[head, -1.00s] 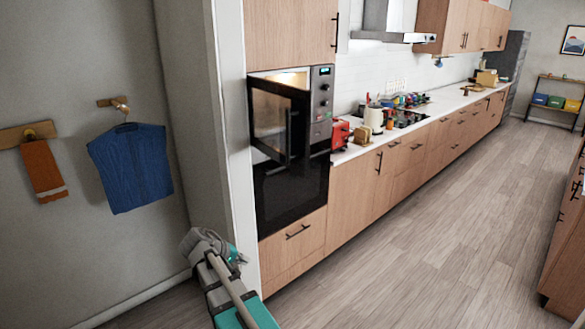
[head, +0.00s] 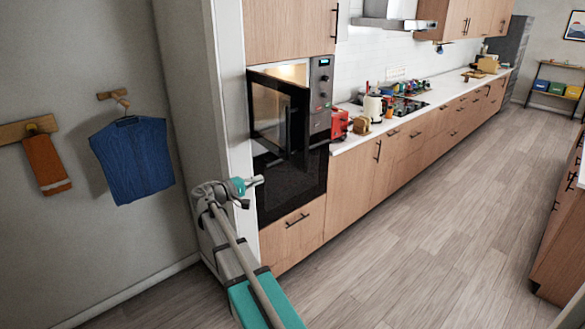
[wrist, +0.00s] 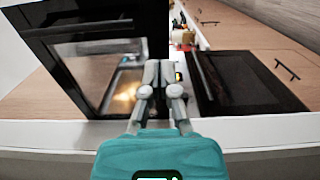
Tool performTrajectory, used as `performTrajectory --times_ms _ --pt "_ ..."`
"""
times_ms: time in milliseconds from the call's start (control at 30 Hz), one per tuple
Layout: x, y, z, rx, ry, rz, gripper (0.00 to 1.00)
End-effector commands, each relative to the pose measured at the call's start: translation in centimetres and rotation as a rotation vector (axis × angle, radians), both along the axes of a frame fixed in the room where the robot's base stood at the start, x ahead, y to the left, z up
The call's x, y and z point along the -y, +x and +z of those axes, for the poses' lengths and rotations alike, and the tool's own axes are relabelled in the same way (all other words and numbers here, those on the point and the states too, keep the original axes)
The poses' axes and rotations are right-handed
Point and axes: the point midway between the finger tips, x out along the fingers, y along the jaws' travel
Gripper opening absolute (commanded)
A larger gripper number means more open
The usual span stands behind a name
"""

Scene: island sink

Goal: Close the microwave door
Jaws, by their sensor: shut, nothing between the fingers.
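The microwave (head: 322,95) is built into a tall wood cabinet, its cavity lit. Its black-framed glass door (head: 279,112) stands ajar, with a dark vertical bar handle (head: 289,128). In the wrist view the door (wrist: 98,68) fills the upper left, and the bright interior shows through its glass. My gripper (head: 258,181) is in front of the cabinet's left edge, below and left of the door. In the wrist view its fingers (wrist: 163,68) are together and empty. They overlap the door's edge in the picture; I cannot tell whether they touch it.
A black oven front (head: 291,188) sits under the microwave, above a wood drawer (head: 296,225). A red toaster (head: 339,124) stands on the counter to the right. A blue vest (head: 135,160) hangs on the left wall. The floor (head: 430,230) on the right is clear.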

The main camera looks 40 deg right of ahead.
Motion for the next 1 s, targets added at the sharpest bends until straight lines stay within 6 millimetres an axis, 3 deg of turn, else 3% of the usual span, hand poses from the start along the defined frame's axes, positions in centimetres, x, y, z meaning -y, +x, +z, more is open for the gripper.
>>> performTrajectory --times_ms 267,467,1000 --pt "0.2 0.0 0.0 0.0 0.002 0.0 0.0" --pt "1.4 0.0 0.0 0.0 0.002 0.0 0.0" --pt "8.9 -0.2 0.0 0.001 0.002 0.0 0.0"
